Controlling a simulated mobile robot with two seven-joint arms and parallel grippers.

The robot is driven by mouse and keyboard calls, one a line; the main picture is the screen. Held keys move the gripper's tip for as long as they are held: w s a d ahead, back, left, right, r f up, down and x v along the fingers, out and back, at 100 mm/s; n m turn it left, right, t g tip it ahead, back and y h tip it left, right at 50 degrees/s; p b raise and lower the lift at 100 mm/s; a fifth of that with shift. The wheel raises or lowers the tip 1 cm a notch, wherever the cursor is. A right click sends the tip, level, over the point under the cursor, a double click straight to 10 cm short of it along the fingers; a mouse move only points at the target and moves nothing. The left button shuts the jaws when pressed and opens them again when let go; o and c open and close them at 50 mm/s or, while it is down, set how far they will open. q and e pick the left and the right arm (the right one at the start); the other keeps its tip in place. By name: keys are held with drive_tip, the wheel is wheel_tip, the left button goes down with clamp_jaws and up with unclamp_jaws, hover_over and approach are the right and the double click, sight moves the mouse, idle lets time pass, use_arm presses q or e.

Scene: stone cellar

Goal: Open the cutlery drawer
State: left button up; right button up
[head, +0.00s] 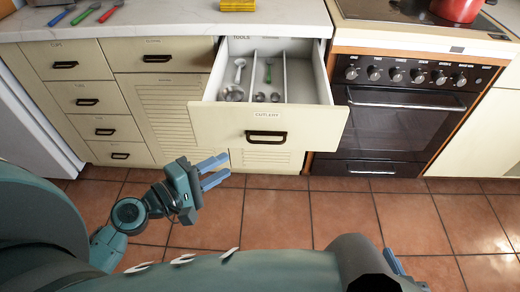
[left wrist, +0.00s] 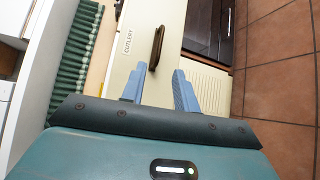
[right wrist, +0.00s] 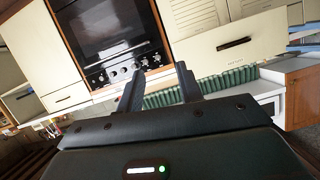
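The cutlery drawer (head: 218,122), cream with a "CUTLERY" label, stands pulled well out under the counter in the head view. Its dark handle (head: 266,137) is in the middle of its front. Ladles and spoons (head: 236,80) lie between its dividers. My left gripper (head: 226,167) is open and empty, below and left of the handle, apart from it. In the left wrist view the handle (left wrist: 156,48) shows beyond the open fingers. My right gripper (right wrist: 159,80) is open and empty in the right wrist view, away from the drawer.
A stove with an oven (head: 392,124) stands right of the drawer, with a red pot (head: 455,9) on top. Closed drawers (head: 100,125) and a louvred door (head: 170,110) are at left. The counter (head: 165,18) holds coloured-handled utensils and a yellow block. The tiled floor in front is clear.

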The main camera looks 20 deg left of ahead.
use_arm(q)
drive_tip(key=p, duration=0.2)
hover_over(261, 146)
drive_tip(key=s+d, duration=0.1)
drive_tip(key=s, duration=0.3)
drive_tip(key=shift+d+f, duration=0.2)
drive_tip(key=shift+f, duration=0.65)
clamp_jaws()
